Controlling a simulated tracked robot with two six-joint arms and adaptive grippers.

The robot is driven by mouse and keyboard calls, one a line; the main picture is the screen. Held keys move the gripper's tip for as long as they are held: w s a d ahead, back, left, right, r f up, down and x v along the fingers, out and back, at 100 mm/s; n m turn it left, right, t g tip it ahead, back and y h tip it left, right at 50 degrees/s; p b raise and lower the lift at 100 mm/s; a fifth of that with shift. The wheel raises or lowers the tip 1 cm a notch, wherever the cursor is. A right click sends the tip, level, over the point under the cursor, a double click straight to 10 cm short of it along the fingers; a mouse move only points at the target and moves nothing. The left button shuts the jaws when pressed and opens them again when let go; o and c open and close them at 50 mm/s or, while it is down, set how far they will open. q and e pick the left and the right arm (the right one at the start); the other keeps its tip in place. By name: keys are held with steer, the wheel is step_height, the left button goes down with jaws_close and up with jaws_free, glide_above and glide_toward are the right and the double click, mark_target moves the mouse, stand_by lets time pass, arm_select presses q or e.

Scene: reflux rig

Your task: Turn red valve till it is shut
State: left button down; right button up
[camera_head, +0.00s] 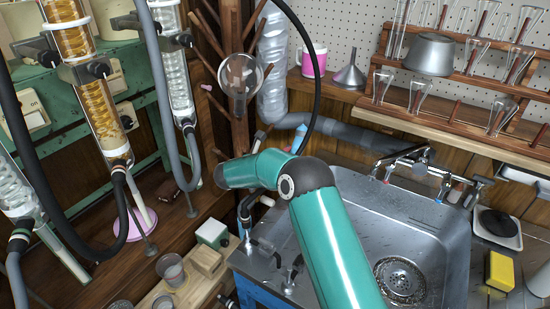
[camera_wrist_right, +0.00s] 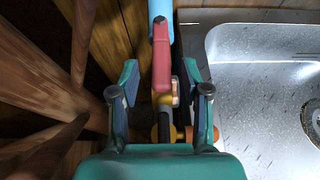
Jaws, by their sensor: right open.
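The red valve handle (camera_wrist_right: 161,62) shows in the right wrist view as an upright red lever above a yellowish fitting on a dark pipe. My right gripper (camera_wrist_right: 161,98) is open, with one finger on each side of the valve's line. The handle lies ahead, between the two fingers in the picture; I see no finger touching it. In the head view my teal right arm crosses in front of the sink's left side, and I cannot make out the red valve there. My left gripper is not in view.
The metal sink (camera_head: 440,235) lies right of the valve in the wrist view (camera_wrist_right: 235,80). Wooden rack posts (camera_wrist_right: 35,75) stand close on the left. Glass condensers (camera_head: 85,75) with hoses hang at the left of the head view. A yellow sponge (camera_head: 499,271) lies right of the sink.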

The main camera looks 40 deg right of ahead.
steer(key=shift+d+f, duration=0.1)
steer(key=shift+d, duration=0.25)
steer(key=shift+c, duration=0.3)
steer(key=c, duration=0.8)
steer(key=shift+w, duration=0.1)
jaws_close()
